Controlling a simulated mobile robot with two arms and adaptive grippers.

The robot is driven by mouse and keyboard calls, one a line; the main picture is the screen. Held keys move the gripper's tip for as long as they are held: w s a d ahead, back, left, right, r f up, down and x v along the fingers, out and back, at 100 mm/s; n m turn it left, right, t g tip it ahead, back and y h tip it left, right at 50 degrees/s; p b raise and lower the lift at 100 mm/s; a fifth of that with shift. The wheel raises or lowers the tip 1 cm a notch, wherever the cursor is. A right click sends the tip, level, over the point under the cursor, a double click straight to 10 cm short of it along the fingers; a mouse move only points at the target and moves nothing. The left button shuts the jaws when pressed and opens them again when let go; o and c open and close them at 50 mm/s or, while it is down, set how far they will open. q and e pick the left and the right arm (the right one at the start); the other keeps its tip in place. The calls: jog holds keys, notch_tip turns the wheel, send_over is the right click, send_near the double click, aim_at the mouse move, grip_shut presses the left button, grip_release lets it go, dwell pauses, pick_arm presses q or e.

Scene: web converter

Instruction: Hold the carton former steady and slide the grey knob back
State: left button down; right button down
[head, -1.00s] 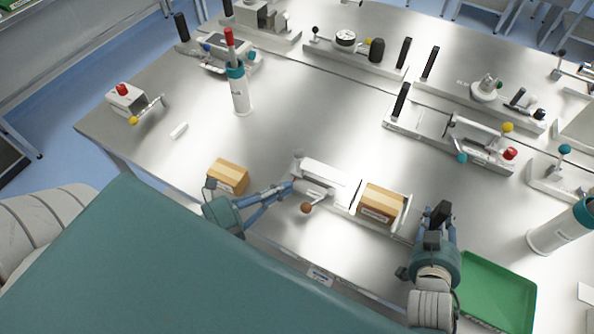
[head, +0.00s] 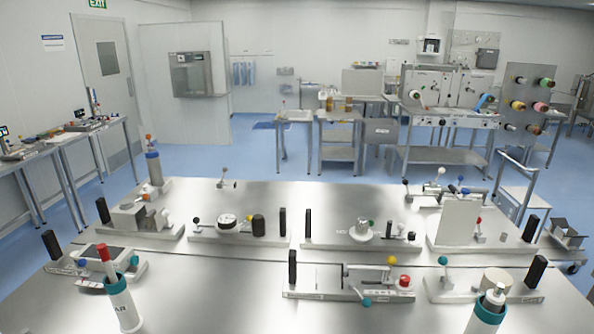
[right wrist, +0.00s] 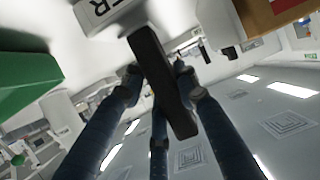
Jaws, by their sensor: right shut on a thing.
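In the right wrist view, the blue fingers of my right gripper (right wrist: 157,82) are closed around a black upright handle (right wrist: 165,90). The handle joins a white base (right wrist: 97,14) with partly cut-off lettering, which appears to be the carton former. A brown carton (right wrist: 275,18) shows at the top right of that view. My left gripper is out of view.
A green tray (right wrist: 25,75) is at the left of the right wrist view. In the head view, several fixtures with black handles stand on the steel bench (head: 210,275), including one with a red knob (head: 404,281).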

jog(key=shift+s+f, duration=0.1)
jog(key=shift+f, duration=0.15)
jog(key=c, duration=1.4)
grip_release()
jog(key=shift+c, duration=0.2)
jog(key=shift+o, duration=1.1)
jog(key=shift+d+r, duration=0.1)
jog(key=shift+r, duration=0.05)
jog(key=v, duration=1.2)
